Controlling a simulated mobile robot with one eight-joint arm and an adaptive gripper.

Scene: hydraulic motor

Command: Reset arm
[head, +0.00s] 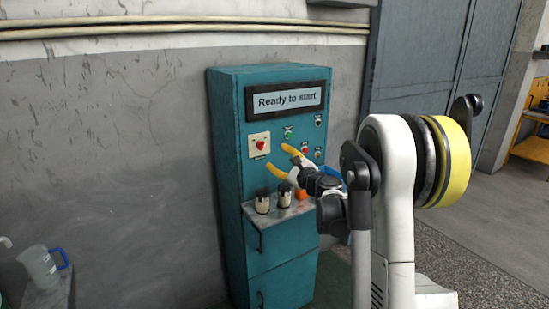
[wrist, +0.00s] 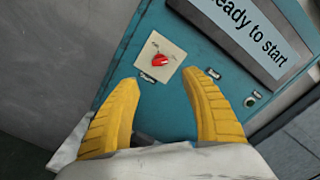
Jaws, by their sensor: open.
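My gripper (head: 281,161) is open in front of the teal control cabinet (head: 228,160). Its two yellow fingers spread apart in the wrist view (wrist: 160,100), with nothing between them. A red rotary switch (head: 260,145) on a pale square plate sits on the cabinet face, left of the upper finger. In the wrist view the red switch (wrist: 160,60) lies beyond the fingertips, roughly centred between them, and apart from them. The display (head: 287,100) above reads "Ready to start". My arm stands at the right and covers part of the cabinet's right side.
Small buttons (head: 288,133) sit on the panel right of the switch. A shelf on the cabinet holds two dark-topped joysticks (head: 262,202) and an orange item (head: 301,194). A jug (head: 40,266) stands at lower left. Open floor (head: 490,240) lies at right.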

